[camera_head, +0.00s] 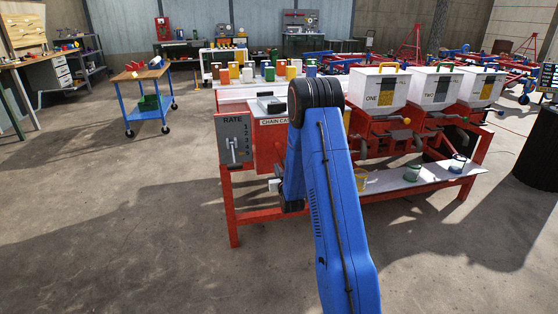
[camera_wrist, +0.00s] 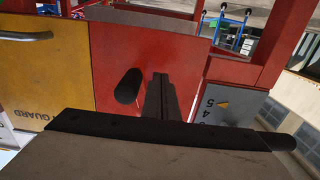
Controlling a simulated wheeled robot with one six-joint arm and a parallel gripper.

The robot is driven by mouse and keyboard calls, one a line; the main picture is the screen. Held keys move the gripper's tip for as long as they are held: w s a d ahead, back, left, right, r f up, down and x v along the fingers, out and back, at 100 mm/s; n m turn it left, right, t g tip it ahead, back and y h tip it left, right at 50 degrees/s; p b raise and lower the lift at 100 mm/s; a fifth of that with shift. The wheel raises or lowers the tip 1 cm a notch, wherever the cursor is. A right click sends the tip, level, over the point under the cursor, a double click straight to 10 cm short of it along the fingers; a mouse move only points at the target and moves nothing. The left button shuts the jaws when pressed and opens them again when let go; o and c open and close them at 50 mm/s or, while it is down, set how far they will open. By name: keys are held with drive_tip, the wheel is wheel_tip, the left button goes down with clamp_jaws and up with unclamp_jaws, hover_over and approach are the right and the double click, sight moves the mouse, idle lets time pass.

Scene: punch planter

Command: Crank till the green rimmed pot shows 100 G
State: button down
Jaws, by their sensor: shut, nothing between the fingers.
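The green rimmed pot (camera_head: 411,172) stands on the pale shelf (camera_head: 425,178) along the planter's front. Any reading on it is too small to make out. A black cylindrical handle (camera_wrist: 128,86), which looks like the crank's grip, stands out before a red panel in the wrist view. My gripper (camera_wrist: 160,98) is shut and empty just right of this handle, apart from it in the picture. The crank's arm is not visible. In the head view my blue arm hides most of that area, and only a grey bit of my wrist end shows at its left.
The rate plate (camera_head: 234,140) with its lever is at the planter's left end; its corner (camera_wrist: 238,108) shows in the wrist view. A yellow guard (camera_wrist: 45,65) is at left there. A yellow pot (camera_head: 361,183) and a blue pot (camera_head: 457,164) flank the green one. The front floor is clear.

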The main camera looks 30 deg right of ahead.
drive_tip(key=v, duration=0.9)
drive_tip(key=shift+r, duration=0.1)
idle(0.6)
drive_tip(key=s+a+r+n+g+y, duration=0.25)
drive_tip(key=s+a+r+g, duration=0.35)
drive_tip(key=s+a+r, duration=0.75)
drive_tip(key=s+a+r+g, duration=0.1)
drive_tip(key=s+a+g, duration=0.1)
drive_tip(key=s, duration=0.9)
drive_tip(key=s+a+r+g+y, duration=0.1)
drive_tip(key=s+a, duration=0.3)
drive_tip(key=s, duration=0.8)
drive_tip(key=s+a+r+g+y, duration=0.1)
drive_tip(key=s+a+r+g, duration=0.2)
drive_tip(key=s, duration=0.8)
drive_tip(key=shift+s+a+r+n+g, duration=0.2)
drive_tip(key=shift+s+a+n+g, duration=0.15)
drive_tip(key=shift+a, duration=0.15)
